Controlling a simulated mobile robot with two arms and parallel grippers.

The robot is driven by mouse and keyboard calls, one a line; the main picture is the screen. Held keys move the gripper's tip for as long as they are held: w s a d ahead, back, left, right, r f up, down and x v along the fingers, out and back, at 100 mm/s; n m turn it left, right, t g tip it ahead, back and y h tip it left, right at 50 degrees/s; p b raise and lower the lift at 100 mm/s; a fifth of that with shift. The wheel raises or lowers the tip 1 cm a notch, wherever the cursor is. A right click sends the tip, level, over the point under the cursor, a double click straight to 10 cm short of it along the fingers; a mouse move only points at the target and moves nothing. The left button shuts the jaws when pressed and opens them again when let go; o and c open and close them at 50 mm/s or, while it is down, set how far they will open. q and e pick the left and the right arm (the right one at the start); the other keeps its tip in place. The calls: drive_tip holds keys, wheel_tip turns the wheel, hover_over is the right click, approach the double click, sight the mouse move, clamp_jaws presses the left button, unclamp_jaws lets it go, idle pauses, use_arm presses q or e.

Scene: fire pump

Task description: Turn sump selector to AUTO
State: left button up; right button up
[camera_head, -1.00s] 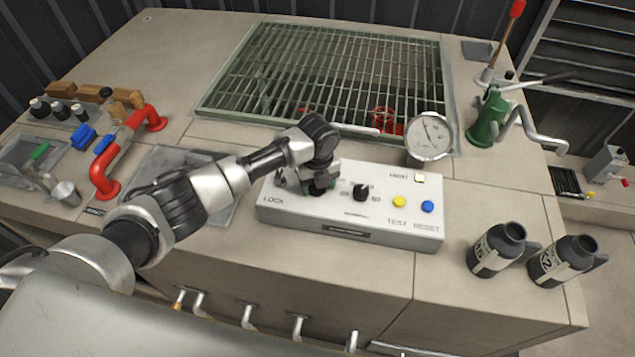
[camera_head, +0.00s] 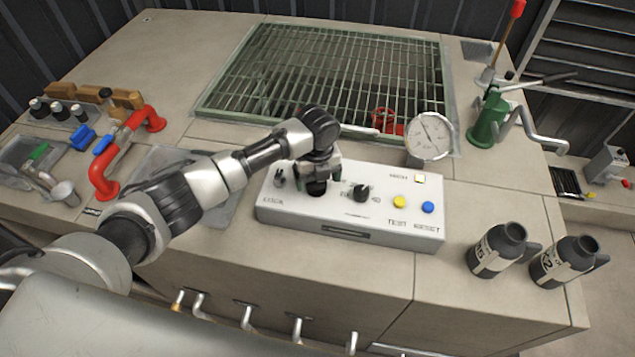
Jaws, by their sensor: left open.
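A white control box (camera_head: 375,219) sits on the counter. It carries a black knob (camera_head: 361,193) in the middle, a grey knob or key switch (camera_head: 280,178) at the left above the word LOCK, a yellow button (camera_head: 399,202) and a blue button (camera_head: 428,207). My left gripper (camera_head: 317,188) points down over the left half of the box, between the grey switch and the black knob. It is open. A dark round part shows under its fingers; whether they touch it I cannot tell. The label beneath the gripper is hidden. My right gripper is not in view.
A round gauge (camera_head: 429,137) stands behind the box. A green hand pump (camera_head: 488,120) is further right. Two black bottles (camera_head: 497,250) stand at the front right. Red pipework (camera_head: 106,172) is at the left. A green-framed grating (camera_head: 325,75) lies behind.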

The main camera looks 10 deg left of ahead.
sight(318, 184)
use_arm(q)
wheel_tip(318, 184, up, 8)
drive_tip(key=b, duration=0.1)
drive_tip(key=shift+r, duration=0.2)
idle(0.3)
